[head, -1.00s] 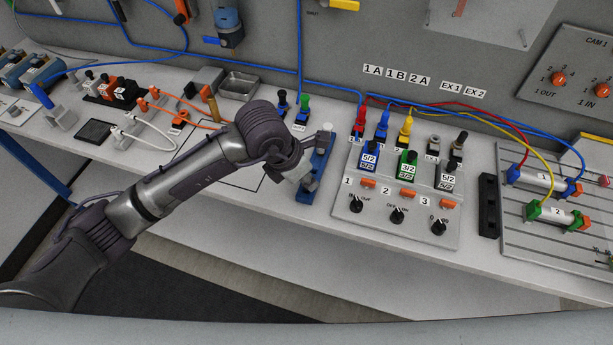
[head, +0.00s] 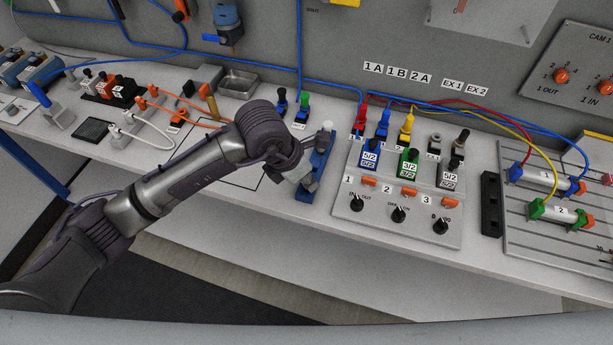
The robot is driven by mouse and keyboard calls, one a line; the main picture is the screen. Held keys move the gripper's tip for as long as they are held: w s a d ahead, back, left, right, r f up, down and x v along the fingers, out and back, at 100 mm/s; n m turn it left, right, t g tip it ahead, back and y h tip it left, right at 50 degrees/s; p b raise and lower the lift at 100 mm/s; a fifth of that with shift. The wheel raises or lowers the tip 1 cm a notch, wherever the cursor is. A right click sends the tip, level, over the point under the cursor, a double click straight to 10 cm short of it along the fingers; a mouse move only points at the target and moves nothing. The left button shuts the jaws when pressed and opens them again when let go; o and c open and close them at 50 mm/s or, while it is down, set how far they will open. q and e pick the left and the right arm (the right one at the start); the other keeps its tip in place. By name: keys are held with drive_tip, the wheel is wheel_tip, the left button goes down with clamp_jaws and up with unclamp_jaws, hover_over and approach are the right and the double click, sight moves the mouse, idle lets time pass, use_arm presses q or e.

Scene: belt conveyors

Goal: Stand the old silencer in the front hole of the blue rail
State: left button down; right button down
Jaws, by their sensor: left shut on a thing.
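The blue rail (head: 321,160) lies on the bench, left of the valve panel, running from back to front. A small white piece (head: 327,126) stands at its back end. My left gripper (head: 307,182) is over the front part of the rail and hides the front hole. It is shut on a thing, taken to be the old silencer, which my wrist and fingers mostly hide. I cannot tell whether it is in the hole or above it. My right gripper is not in view.
The valve panel (head: 398,222) with knobs and coloured plugs stands close right of the rail. A black slotted block (head: 491,203) and a cylinder plate lie further right. Hoses, fittings and a metal tray (head: 238,82) are at the left. The front bench strip is clear.

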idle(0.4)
use_arm(q)
drive_tip(key=shift+f+b, duration=0.25)
drive_tip(key=shift+b, duration=0.25)
drive_tip(key=shift+f, duration=0.1)
idle(0.3)
drive_tip(key=shift+f+b, duration=0.25)
drive_tip(key=shift+b, duration=0.25)
drive_tip(key=c, duration=1)
unclamp_jaws()
drive_tip(key=shift+o, duration=0.4)
